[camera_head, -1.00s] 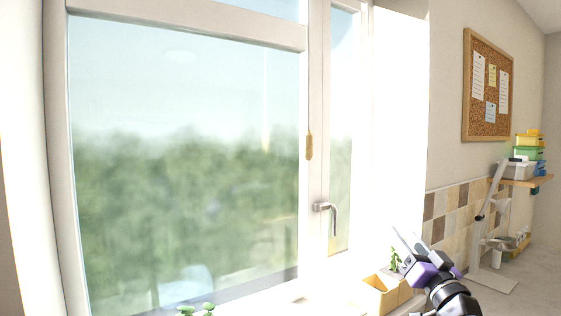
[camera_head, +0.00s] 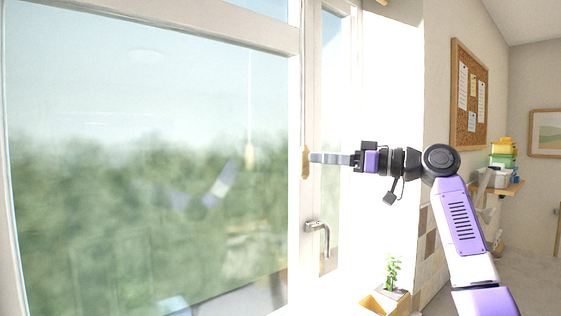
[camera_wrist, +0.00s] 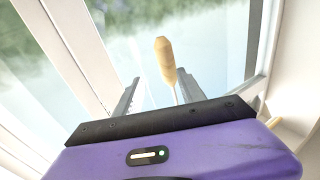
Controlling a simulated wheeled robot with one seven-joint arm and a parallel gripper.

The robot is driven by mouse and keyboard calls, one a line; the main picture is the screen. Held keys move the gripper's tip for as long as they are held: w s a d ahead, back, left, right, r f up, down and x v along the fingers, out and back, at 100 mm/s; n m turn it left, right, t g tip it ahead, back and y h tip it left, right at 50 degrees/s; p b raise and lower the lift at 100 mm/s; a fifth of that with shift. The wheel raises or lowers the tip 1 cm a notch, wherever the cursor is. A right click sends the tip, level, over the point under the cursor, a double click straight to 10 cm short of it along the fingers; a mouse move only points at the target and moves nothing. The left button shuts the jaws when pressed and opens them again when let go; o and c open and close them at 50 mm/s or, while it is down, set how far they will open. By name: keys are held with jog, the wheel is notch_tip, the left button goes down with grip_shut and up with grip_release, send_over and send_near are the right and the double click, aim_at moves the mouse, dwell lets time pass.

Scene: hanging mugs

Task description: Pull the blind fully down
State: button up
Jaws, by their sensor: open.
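A tan wooden pull (camera_head: 306,164) hangs in front of the window frame in the head view. In the wrist view the pull (camera_wrist: 165,60) lies just past my fingertips, nearer the right finger, with a thin cord at its near end. My gripper (camera_head: 312,158) is stretched to the left and level, its tips right beside the pull. In the wrist view the two fingers of my gripper (camera_wrist: 158,86) stand apart with nothing clamped between them. Whether a finger touches the pull I cannot tell. The blind's cloth is not visible.
The window frame (camera_head: 295,120) and glass are close behind the pull. A metal window handle (camera_head: 318,228) sticks out below my gripper. A potted plant (camera_head: 392,272) and a yellow box stand on the sill below. A cork board (camera_head: 468,95) hangs on the right wall.

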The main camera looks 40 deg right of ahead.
jog(key=w+a+f+n+p, duration=0.1)
jog(key=w+a+p, duration=0.1)
jog(key=w+a, duration=0.3)
jog(key=shift+w+g+y+p, duration=0.35)
jog(key=shift+w+g+y, duration=0.05)
jog(key=shift+w, duration=0.3)
jog(key=shift+c, duration=0.5)
grip_shut()
dwell(0.6)
